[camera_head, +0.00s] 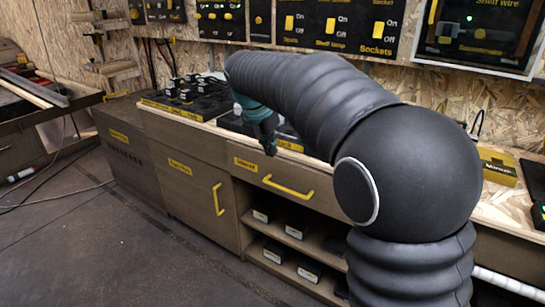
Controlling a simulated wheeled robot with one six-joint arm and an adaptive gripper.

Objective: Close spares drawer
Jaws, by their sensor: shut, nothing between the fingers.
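A drawer (255,175) with a brown wooden front sits under the worktop, above an open shelf. It has a small yellow label (245,164), too small to read surely, and a yellow bar handle (288,187). The drawer front looks about level with the cabinet face; I cannot tell whether a small gap is left. My gripper (269,149), dark with a teal body, points down at the worktop's front edge, just above the left end of the handle. Its fingers are shut and empty. I cannot tell whether they touch the drawer front. My arm hides the right side of the drawer area.
A cupboard door (185,190) with a vertical yellow handle is left of the drawer. Open shelves (290,247) below hold several dark boxes. A black tray of parts (190,95) stands on the worktop. Switch panels (340,25) hang behind. The floor (110,240) at front left is mostly clear.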

